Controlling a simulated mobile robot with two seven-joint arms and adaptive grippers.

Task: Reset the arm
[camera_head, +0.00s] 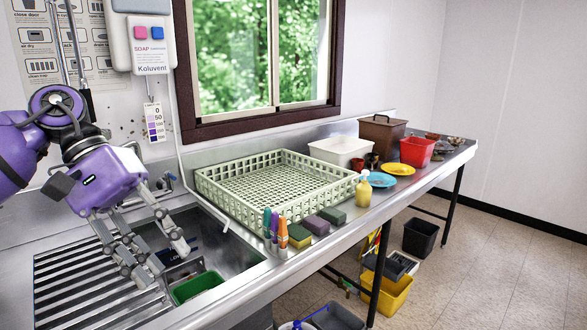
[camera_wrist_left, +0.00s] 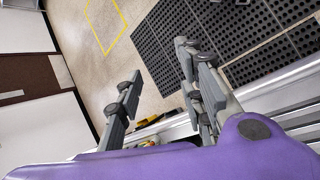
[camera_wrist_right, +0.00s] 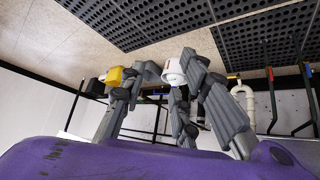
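My left gripper (camera_head: 165,258), purple with grey jointed fingers, hangs fingers-down over the sink and its ribbed drainboard at the left of the head view. In the left wrist view its fingers (camera_wrist_left: 158,65) stand apart with nothing between them. My right gripper is outside the head view. In the right wrist view its grey fingers (camera_wrist_right: 168,68) stand apart, and nothing is seen held. They point out over the floor, with under-counter pipes behind.
A green container (camera_head: 197,287) is in the sink. Black floor mats (camera_wrist_left: 240,40) lie below.

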